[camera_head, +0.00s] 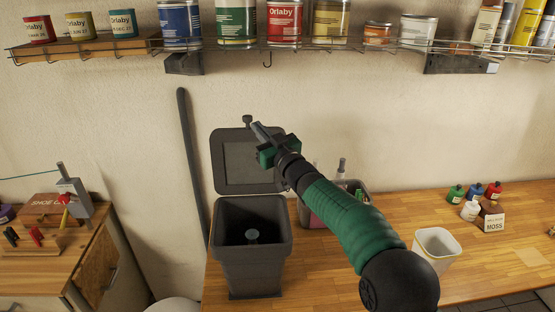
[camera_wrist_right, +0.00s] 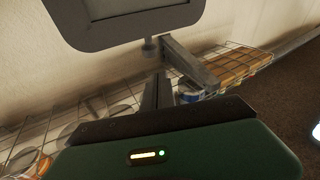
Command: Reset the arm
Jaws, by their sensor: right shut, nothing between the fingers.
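My right arm reaches up from the lower right in the head view. Its gripper (camera_head: 258,131) is shut and empty, raised in front of the wall and the upper edge of a dark grey bin lid (camera_head: 238,172). In the right wrist view the two fingers (camera_wrist_right: 158,92) lie together with nothing between them. The lid and its knob also show at the top of that view (camera_wrist_right: 75,38), close to the fingers; I cannot tell whether they touch. The lid stands upright behind the open grey bin (camera_head: 252,270). My left gripper is not in view.
A wire shelf (camera_head: 340,46) with paint cans runs along the wall above. On the wooden counter (camera_head: 330,285) stand a white container (camera_head: 437,248), small coloured bottles (camera_head: 475,192) and a dark caddy (camera_head: 355,187) partly behind my arm. A workbench (camera_head: 50,270) is at left.

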